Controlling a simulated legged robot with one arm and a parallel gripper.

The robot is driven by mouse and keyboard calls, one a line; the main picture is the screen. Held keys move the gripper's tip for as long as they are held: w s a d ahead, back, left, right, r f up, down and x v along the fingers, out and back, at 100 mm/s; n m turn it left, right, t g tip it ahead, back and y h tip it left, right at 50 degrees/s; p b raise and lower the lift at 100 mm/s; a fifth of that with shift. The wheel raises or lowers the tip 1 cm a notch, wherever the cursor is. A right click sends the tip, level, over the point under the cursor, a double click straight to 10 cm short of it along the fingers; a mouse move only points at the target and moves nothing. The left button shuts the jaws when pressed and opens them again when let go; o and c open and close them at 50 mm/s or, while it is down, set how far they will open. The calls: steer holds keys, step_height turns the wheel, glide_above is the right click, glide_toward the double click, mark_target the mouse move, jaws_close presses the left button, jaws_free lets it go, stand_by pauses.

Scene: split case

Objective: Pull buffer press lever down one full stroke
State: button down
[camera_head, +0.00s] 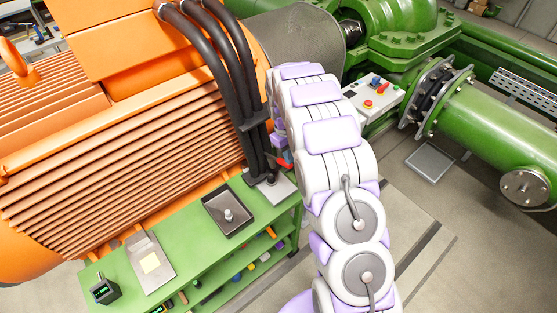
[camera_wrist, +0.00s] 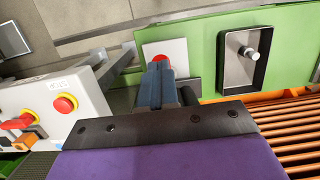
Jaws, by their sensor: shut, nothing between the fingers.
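The press is at the far right end of the green bench. Its pale base plate (camera_head: 284,188) shows in the head view and also in the wrist view (camera_wrist: 181,50). A red round knob, seemingly the lever's end, shows in the wrist view (camera_wrist: 159,58) just beyond my fingertips. My gripper (camera_wrist: 157,70) is shut and empty, its dark fingers together over the plate. It overlaps the knob in the picture; I cannot tell whether they touch. The rest of the lever is mostly hidden behind the fingers, so its angle is unclear. My arm covers much of this area in the head view.
A dark tray (camera_head: 241,222) with a small upright metal part stands on the bench (camera_head: 190,262). A control box (camera_wrist: 85,95) with red buttons is left of my gripper in the wrist view. The orange ribbed machine (camera_head: 120,160) and black hoses (camera_head: 222,65) stand close by.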

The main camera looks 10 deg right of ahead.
step_height(320, 180, up, 7)
steer(key=p, duration=0.2)
steer(key=shift+w+a, duration=0.2)
steer(key=shift+w, duration=0.15)
stand_by(0.4)
stand_by(0.3)
steer(key=s+r+m+b, duration=0.1)
steer(key=s+r+b, duration=0.15)
steer(key=s, duration=0.45)
steer(key=s+a+r+m+b, duration=0.1)
steer(key=s+r, duration=0.3)
steer(key=s, duration=0.2)
steer(key=s+r+m+b, duration=0.1)
steer(key=s+r, duration=0.2)
steer(key=s, duration=0.4)
steer(key=s+a+f+m+b, duration=0.1)
steer(key=s+b, duration=0.1)
steer(key=s, duration=0.9)
steer(key=s+a+f+m+y+b, duration=0.1)
steer(key=s+b, duration=0.1)
steer(key=s, duration=1)
steer(key=shift+a+f, duration=0.2)
steer(key=shift+f, duration=0.1)
